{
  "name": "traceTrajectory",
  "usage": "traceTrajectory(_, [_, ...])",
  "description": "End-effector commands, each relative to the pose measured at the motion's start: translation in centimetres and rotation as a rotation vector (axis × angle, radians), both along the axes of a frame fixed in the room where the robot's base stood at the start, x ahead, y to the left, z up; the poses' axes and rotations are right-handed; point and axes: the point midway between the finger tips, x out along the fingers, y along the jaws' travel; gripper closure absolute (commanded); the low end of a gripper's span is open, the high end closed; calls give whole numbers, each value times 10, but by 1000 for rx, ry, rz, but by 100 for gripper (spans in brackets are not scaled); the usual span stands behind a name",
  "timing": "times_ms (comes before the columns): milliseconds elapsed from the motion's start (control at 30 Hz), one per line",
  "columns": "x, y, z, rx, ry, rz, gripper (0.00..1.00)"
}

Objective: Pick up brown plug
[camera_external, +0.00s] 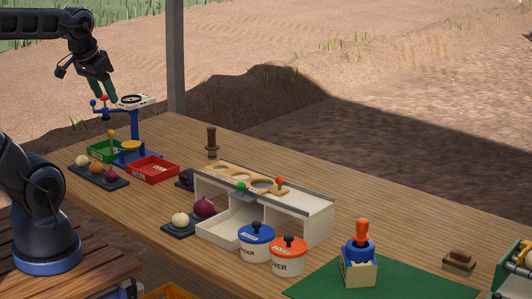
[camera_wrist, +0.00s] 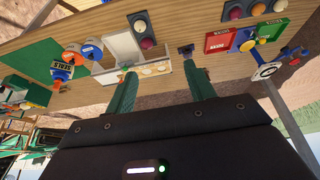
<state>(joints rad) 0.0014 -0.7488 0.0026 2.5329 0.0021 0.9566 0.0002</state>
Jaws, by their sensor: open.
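The brown plug (camera_external: 211,142) stands upright on the wooden table, behind the left end of the white box with round holes (camera_external: 318,222). My gripper (camera_external: 104,92) is at the upper left, high up and near the top of the blue balance stand in the picture, well apart from the plug. In the wrist view, the two green fingers of my gripper (camera_wrist: 162,72) are spread, with nothing held between them. A small dark object (camera_wrist: 187,50) shows near the right finger there; I cannot tell whether it is the plug.
The blue balance stand (camera_external: 134,126) rises beside green (camera_external: 103,151) and red (camera_external: 153,169) trays. Onions sit on dark boards. Blue-lidded (camera_external: 256,242) and orange-lidded (camera_external: 289,255) tubs stand before the box. A stamp-like block (camera_external: 360,262) stands on the green mat (camera_external: 415,272). Bare table surrounds the plug's far side.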

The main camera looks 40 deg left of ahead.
Motion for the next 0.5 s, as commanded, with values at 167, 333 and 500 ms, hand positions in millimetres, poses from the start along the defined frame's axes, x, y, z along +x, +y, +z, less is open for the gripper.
traceTrajectory(167, [27,2,8,15,7,-4,46])
traceTrajectory(333, [73,7,18,38,14,-18,46])
traceTrajectory(500, [121,14,23,57,20,-34,46])
